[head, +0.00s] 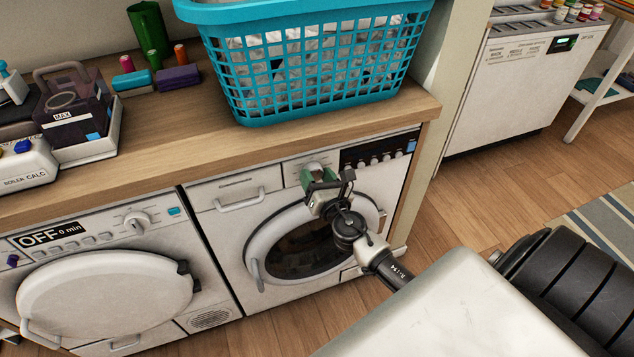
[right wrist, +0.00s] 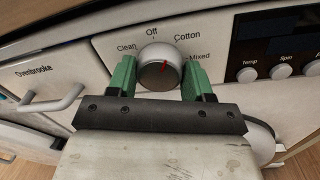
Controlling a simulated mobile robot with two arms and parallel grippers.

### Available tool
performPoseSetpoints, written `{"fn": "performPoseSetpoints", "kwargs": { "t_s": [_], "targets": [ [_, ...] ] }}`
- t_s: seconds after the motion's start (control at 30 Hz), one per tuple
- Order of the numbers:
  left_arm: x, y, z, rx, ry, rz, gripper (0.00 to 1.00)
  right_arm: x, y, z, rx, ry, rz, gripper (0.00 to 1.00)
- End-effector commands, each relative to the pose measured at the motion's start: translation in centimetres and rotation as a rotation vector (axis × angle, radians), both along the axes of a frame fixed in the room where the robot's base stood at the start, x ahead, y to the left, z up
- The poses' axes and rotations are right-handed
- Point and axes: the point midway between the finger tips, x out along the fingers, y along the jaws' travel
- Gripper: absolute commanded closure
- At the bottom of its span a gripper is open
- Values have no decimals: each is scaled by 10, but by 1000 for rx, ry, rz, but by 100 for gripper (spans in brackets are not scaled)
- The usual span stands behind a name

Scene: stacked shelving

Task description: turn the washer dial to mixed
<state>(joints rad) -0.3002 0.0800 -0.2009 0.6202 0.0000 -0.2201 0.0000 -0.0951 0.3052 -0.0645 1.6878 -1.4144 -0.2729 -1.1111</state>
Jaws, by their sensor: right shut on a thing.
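The washer (head: 225,220) is the white front-loader with a dark glass door, under the wooden counter. Its round silver dial (right wrist: 158,65) shows in the right wrist view, with the labels Clean, Off, Cotton and Mixed around it. In the head view my right gripper (head: 320,184) is at the washer's top panel and partly covers the dial. My left gripper is not in view.
A dryer (head: 105,290) whose display reads OFF stands left of the washer. A blue laundry basket (head: 300,70) stands on the counter above. Smaller knobs (right wrist: 283,72) sit on the black panel right of the dial. A drawer handle (right wrist: 52,100) sticks out at left.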

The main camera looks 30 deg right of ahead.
Motion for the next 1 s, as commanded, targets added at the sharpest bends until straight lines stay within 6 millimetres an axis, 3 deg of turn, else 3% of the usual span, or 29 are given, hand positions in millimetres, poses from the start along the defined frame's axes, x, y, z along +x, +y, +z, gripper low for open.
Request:
{"fn": "performPoseSetpoints", "kwargs": {
  "t_s": [0.2,0.7,0.8,1.0],
  "targets": [
    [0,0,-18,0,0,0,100,0,0,-4,204,-49,0,73],
    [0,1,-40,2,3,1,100,0,0,-4,662,-159,-1,73],
    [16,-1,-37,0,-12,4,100,0,0,-3,743,-178,-1,73],
    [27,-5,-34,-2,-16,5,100,0,0,-3,878,-210,0,73]
  ]
}}
